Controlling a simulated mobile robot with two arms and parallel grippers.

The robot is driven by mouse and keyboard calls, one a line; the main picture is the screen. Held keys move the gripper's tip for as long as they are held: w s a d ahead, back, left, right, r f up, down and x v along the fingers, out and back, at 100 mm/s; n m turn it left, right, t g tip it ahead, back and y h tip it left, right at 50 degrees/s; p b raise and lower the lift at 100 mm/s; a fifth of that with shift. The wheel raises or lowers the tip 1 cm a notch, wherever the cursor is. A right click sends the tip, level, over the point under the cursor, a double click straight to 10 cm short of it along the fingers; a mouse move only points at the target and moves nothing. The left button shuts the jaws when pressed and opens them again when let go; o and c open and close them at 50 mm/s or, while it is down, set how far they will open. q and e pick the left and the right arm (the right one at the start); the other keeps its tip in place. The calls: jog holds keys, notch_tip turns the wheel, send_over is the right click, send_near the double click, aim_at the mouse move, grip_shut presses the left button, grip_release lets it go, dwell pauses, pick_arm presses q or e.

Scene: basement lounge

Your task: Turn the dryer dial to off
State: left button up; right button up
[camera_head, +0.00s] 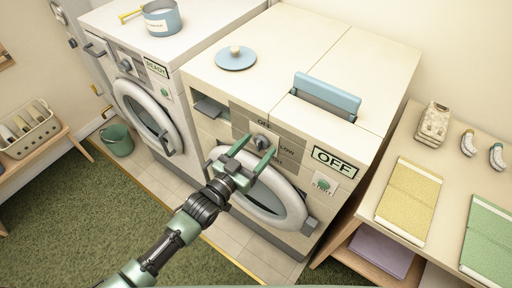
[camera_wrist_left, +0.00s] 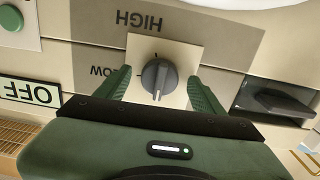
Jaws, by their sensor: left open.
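The dryer (camera_head: 338,130) is the right-hand machine. Its grey dial (camera_wrist_left: 159,78) is on the front panel above the round door and also shows in the head view (camera_head: 262,142). My left gripper (camera_head: 259,147) is open at the panel, with one finger on each side of the dial and a visible gap to it in the wrist view. The wrist view is upside down; it shows HIGH and LOW labels by the dial. A pale mark on the dial points down there, toward my gripper body. A dryer sign (camera_head: 335,162) reads OFF. My right gripper is not in view.
A green START button (camera_head: 322,186) is below the sign. A drawer handle (camera_wrist_left: 275,103) sticks out beside the dial. The washer (camera_head: 145,95) stands left, and a table with folded towels (camera_head: 408,200) stands right. A blue lid (camera_head: 236,58) lies on the dryer top.

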pick_arm(q)
jog(key=b+v, duration=0.1)
jog(key=v, duration=0.6)
jog(key=shift+s+a+b, duration=0.25)
jog(key=shift+s+b, duration=0.05)
jog(key=shift+b, duration=0.1)
